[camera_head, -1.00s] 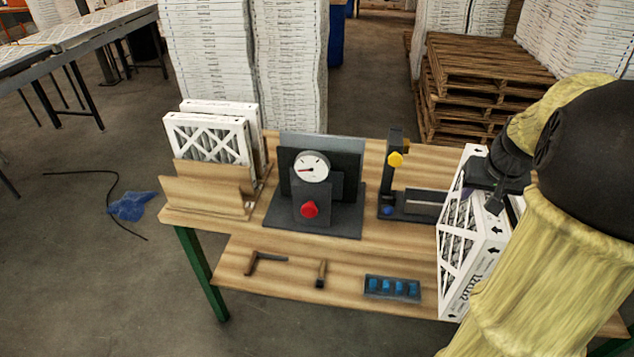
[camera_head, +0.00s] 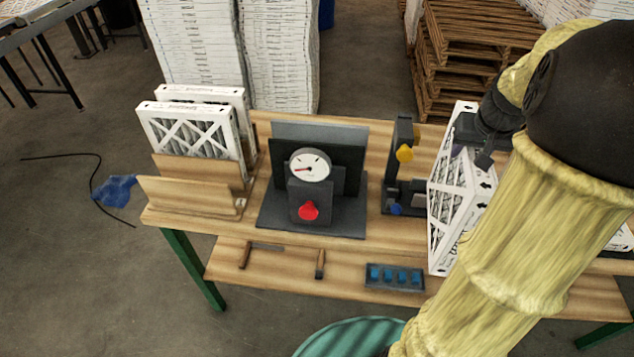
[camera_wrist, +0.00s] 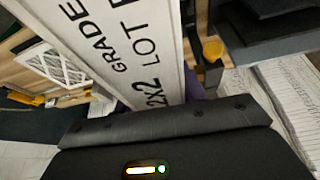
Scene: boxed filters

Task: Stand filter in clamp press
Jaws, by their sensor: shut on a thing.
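My gripper (camera_head: 476,140) is shut on the top of a white cardboard-framed filter (camera_head: 446,215), held upright at the right of the table. In the wrist view the filter's printed edge (camera_wrist: 130,40) runs up from the gripper. Just left of the filter stands a dark fixture (camera_head: 404,135) with a post, a yellow knob (camera_head: 405,154) and a blue knob; the filter hides its right part. Left of it is a dark device with a gauge (camera_head: 309,167), upright plates and a red knob (camera_head: 308,210). I cannot tell for certain which one is the clamp press.
Two filters (camera_head: 190,130) stand in a wooden rack (camera_head: 190,197) at the table's left. A lower shelf (camera_head: 225,262) holds hand tools and a tray of blue pieces (camera_head: 394,277). Pallets (camera_head: 470,50) and stacked white goods (camera_head: 200,50) stand behind. My arm hides the table's right end.

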